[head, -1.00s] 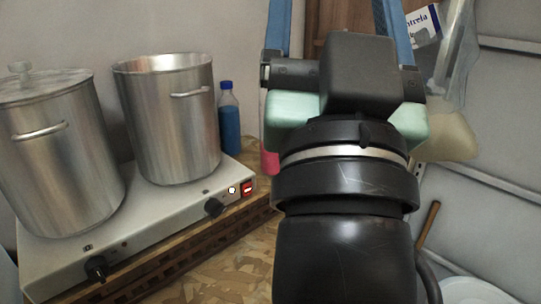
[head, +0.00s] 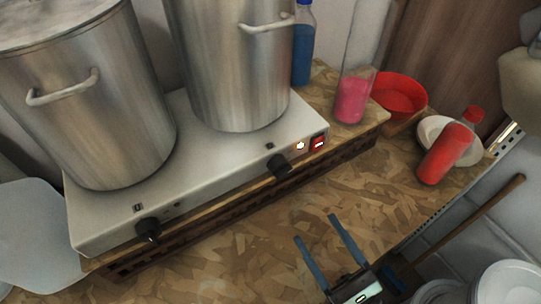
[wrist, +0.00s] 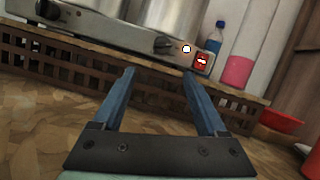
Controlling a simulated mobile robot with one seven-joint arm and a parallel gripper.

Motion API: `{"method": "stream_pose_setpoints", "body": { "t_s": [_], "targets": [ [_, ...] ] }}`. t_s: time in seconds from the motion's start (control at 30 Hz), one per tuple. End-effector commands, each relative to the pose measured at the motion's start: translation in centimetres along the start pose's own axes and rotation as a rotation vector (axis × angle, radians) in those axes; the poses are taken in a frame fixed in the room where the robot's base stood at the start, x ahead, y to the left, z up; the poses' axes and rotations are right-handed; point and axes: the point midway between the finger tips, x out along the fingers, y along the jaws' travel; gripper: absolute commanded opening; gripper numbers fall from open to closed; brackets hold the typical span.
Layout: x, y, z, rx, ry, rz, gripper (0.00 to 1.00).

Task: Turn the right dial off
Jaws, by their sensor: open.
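The right dial (head: 280,165) is a black knob on the front of a white two-plate cooker (head: 190,192). It also shows in the wrist view (wrist: 166,46), above and between my fingers. Right of it are a lit white indicator (head: 300,146) and a red switch (head: 318,143). The left dial (head: 148,230) is a similar black knob near the cooker's left end. My gripper (head: 318,240) is open and empty, with two blue fingers. It is in front of the cooker, apart from the right dial, pointing toward the cooker front.
Two metal pots (head: 82,100) (head: 228,65) stand on the cooker. Behind and right are a blue bottle (head: 302,50), a pink-filled container (head: 353,95), a red bowl (head: 398,96) and a red bottle (head: 446,153). The wood-chip board worktop (head: 240,250) before the cooker is clear.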

Motion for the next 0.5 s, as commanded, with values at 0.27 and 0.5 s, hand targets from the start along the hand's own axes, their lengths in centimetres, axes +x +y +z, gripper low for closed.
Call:
{"method": "stream_pose_setpoints", "body": {
  "t_s": [0.27, 0.5],
  "targets": [
    [0.4, 0.0, 0.6, 0.067, -0.042, -0.034, 0.75],
    [5.4, -0.2, 1.0, 0.066, -0.042, -0.030, 0.75]
  ]
}}
